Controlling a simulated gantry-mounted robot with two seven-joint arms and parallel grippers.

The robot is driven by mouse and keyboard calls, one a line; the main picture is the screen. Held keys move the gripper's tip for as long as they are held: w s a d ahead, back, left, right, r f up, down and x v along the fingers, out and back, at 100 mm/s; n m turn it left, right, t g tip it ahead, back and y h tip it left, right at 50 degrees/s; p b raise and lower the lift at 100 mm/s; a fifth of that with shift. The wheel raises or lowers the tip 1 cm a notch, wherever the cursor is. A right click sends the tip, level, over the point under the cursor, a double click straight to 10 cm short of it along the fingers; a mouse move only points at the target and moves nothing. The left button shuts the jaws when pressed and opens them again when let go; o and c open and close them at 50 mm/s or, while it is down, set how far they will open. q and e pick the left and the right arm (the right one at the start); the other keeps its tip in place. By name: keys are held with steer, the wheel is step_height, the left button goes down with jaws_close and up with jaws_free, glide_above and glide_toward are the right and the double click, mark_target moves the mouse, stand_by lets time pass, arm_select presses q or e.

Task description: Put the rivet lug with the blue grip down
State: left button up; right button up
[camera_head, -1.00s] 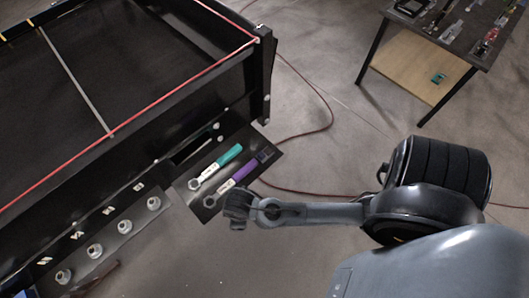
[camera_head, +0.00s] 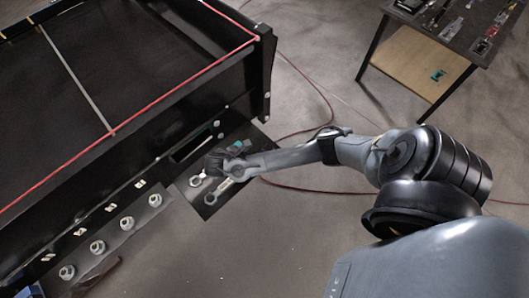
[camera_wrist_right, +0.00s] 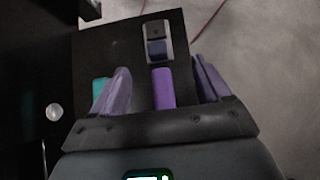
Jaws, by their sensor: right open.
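Two ring-ended tools lie side by side on a dark plate (camera_head: 187,186) by the conveyor, one with a teal grip (camera_head: 238,147), one with a purple grip (camera_wrist_right: 163,88). The purple tool's ring end (camera_head: 210,198) shows; my arm hides its grip in the head view. Beyond this grip, the right wrist view shows a small grey piece with a blue band (camera_wrist_right: 157,47); I cannot tell whether it is joined to the tool. My right gripper (camera_wrist_right: 163,85) is open, with its fingers on either side of the purple grip and apart from it. My left gripper is not in view.
The black conveyor (camera_head: 190,95) with a red line along its edge fills the upper left. Several round metal fittings (camera_head: 97,247) line a strip at the lower left. A cluttered table (camera_head: 455,35) stands at the upper right. Open floor lies below the plate.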

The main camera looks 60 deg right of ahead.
steer(key=shift+p+x, duration=0.75)
steer(key=shift+x, duration=2.6)
steer(key=shift+w+d+r, duration=0.1)
steer(key=shift+d+r, duration=0.05)
steer(key=c, duration=1.3)
steer(key=shift+c, duration=0.2)
steer(key=shift+r, duration=0.1)
